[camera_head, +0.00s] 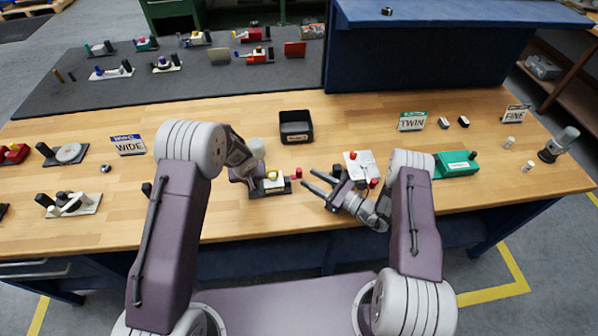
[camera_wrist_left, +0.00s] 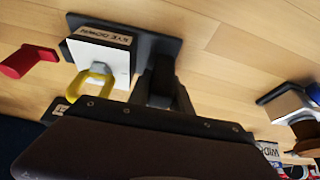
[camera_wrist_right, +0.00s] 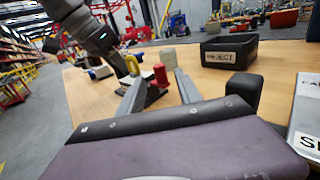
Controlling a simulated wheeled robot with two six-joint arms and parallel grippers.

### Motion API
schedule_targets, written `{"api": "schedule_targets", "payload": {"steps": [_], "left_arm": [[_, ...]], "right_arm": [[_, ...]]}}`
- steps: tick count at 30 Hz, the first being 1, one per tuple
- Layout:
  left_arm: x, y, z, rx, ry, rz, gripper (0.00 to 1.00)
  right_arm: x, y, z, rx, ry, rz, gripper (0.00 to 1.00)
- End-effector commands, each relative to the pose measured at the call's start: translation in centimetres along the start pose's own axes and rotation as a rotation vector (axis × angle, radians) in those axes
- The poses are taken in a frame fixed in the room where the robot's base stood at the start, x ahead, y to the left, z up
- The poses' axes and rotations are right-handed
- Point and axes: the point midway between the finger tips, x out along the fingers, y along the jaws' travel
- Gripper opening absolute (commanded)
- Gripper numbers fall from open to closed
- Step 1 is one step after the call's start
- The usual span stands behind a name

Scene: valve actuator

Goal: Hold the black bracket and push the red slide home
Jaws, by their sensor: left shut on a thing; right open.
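The device has a black base (camera_wrist_left: 190,48), a white labelled block (camera_wrist_left: 98,57) and a yellow loop (camera_wrist_left: 92,82). It stands near the bench's front edge in the head view. Its red slide (camera_head: 297,173) sticks out to the right; the left wrist view shows it at the left (camera_wrist_left: 27,61). My left gripper (camera_wrist_left: 160,85) is shut on the black bracket, which is mostly hidden between the fingers. My right gripper (camera_head: 309,178) is open just right of the red slide. In the right wrist view the slide (camera_wrist_right: 160,76) shows between the fingers, with no clear contact.
A black reject bin (camera_head: 296,127) stands behind the device. A white device with red knobs (camera_head: 360,166) sits close behind my right gripper. A green device (camera_head: 456,165) lies farther right. Bench between the WIDE sign (camera_head: 128,145) and the bin is mostly clear.

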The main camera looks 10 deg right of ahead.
Motion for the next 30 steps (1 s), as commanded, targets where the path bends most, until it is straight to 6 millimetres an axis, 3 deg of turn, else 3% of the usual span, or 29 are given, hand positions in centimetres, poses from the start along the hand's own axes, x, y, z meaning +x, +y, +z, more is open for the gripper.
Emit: {"api": "schedule_targets", "payload": {"steps": [3,7,18,19,23,30], "left_arm": [[0.2,-0.1,0.3,0.000,-0.006,-0.002,0.00],[0.2,-0.1,0.3,0.000,-0.006,-0.002,0.00],[0.2,-0.1,0.3,0.000,-0.007,-0.002,0.00],[0.2,-0.1,0.3,0.000,-0.007,-0.002,0.00],[0.2,-0.1,0.3,0.000,-0.007,-0.002,0.00],[0.2,-0.1,0.3,-0.001,-0.007,-0.002,0.00]], "right_arm": [[2.8,0.2,-0.1,-0.001,-0.001,0.005,0.41],[4.7,0.1,-0.1,-0.001,0.001,0.003,0.41],[5.8,0.0,-0.1,0.001,0.001,0.000,0.41],[5.8,0.0,-0.1,0.001,0.001,0.000,0.38],[5.8,0.0,-0.1,0.001,0.001,0.000,0.02],[5.7,0.0,-0.1,0.001,0.001,0.001,0.00]]}}
